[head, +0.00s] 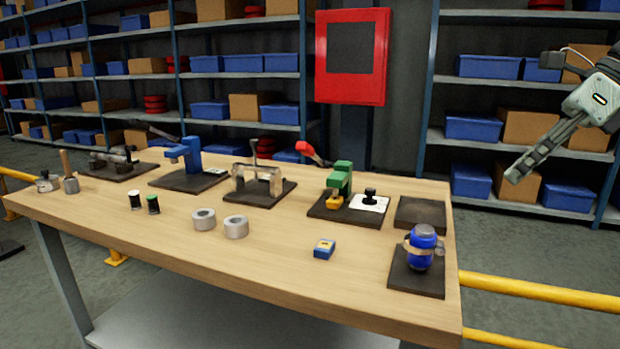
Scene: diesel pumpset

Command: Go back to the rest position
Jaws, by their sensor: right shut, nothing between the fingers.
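My right gripper (518,174) is in the upper right of the head view. It is shut and empty, with its fingers pointing down and to the left. It is in the air beyond the right edge of the wooden table (290,272), apart from everything on it. My left gripper does not show in the head view.
On the table stand a blue canister (423,250) on a dark plate, a green press (340,182), a blue press (187,155), grey rolls (204,219) and a small blue box (324,249). A yellow rail (540,290) runs right of the table. Shelves (480,90) stand behind.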

